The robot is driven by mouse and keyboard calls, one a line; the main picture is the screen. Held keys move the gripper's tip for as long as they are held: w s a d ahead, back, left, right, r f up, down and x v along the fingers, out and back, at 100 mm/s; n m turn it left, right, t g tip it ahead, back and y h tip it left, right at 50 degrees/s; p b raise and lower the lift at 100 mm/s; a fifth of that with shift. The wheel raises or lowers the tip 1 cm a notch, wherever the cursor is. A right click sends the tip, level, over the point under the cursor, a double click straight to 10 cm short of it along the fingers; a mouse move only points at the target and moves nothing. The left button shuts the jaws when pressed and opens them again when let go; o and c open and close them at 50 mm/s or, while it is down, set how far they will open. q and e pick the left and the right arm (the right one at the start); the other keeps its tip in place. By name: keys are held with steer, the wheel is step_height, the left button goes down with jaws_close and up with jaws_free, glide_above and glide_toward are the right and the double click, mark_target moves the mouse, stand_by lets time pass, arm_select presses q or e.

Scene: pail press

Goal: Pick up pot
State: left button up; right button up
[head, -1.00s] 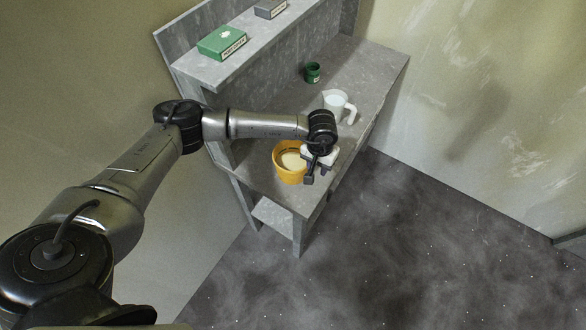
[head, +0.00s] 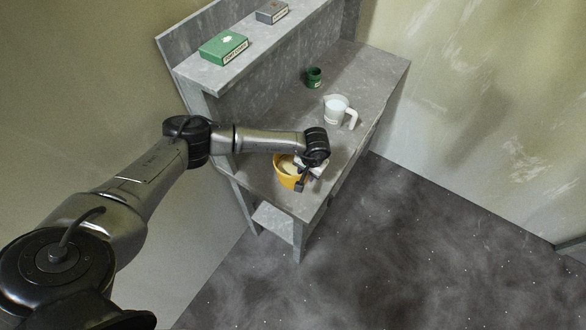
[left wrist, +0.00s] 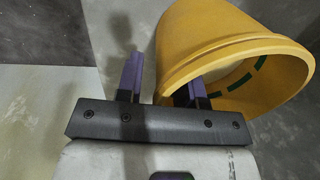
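The pot is a yellow-orange pail (head: 283,180) standing on the grey bench near its front end, with pale contents visible inside in the head view. My left gripper (head: 303,182) is at the pot's right-hand rim and covers part of it. In the left wrist view the pot (left wrist: 205,35) fills the upper right, its mouth facing the lower right. The left gripper (left wrist: 163,88) is open there. One finger is outside the pot wall with a gap, and the other overlaps the mouth just inside the rim. My right gripper is not in view.
A white jug (head: 337,110) stands on the bench behind the pot, with a small green cup (head: 314,77) farther back. A green box (head: 223,47) and a grey box (head: 272,11) sit on the raised shelf (head: 250,60). The floor (head: 420,240) at right is clear.

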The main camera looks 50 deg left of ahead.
arm_select(q)
jaws_close()
stand_by(0.6)
